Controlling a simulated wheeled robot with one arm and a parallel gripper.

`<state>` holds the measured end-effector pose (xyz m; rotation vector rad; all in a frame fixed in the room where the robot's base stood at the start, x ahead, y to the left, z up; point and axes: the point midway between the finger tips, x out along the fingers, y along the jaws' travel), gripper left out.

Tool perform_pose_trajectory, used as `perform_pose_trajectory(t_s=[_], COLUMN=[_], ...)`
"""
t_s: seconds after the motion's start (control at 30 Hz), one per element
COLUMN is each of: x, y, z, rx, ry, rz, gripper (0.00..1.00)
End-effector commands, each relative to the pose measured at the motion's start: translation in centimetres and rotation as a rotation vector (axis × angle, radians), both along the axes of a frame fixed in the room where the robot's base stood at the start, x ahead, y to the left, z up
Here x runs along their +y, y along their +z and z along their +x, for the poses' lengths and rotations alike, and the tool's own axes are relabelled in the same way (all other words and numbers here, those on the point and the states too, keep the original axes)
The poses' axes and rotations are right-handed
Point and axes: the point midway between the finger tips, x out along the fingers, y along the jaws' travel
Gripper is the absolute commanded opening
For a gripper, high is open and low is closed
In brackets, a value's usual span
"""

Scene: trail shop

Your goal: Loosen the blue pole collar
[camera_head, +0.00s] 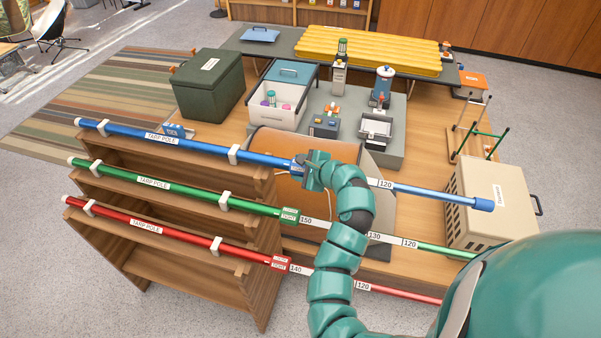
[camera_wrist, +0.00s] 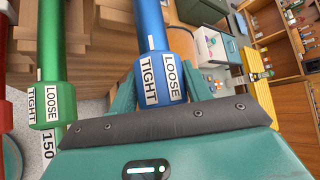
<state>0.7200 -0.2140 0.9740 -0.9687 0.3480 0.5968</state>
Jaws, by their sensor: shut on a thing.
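The blue tarp pole (camera_head: 205,143) lies along the top of the wooden rack, its thinner end reaching right past a "120" mark. My gripper (camera_head: 312,172) is at its blue collar (camera_head: 297,170). In the wrist view, my gripper (camera_wrist: 160,95) has a finger on each side of the blue collar (camera_wrist: 178,68) and is shut on it. The collar's "TIGHT" and "LOOSE" labels face the wrist camera side by side. The gripper body hides the collar's lower part and the thin section below it.
The green pole (camera_head: 165,186) and red pole (camera_head: 160,229) lie parallel on the rack (camera_head: 165,268), with their own collars close by. A table behind holds a dark green box (camera_head: 208,88), a white cooler (camera_head: 277,112) and a beige crate (camera_head: 490,212).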

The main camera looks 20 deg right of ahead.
Motion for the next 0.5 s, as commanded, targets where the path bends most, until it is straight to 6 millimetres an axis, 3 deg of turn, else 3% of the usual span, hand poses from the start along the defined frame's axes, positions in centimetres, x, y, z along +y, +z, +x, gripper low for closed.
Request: perform_pose_trajectory(t_s=[0.1,0.5], x=[0.17,0.08], y=[-0.95,-0.79], z=[-0.07,-0.03], rx=[-0.084,-0.338], ry=[0.0,0.0], rz=[-0.052,-0.225], gripper=[0.26,0.26])
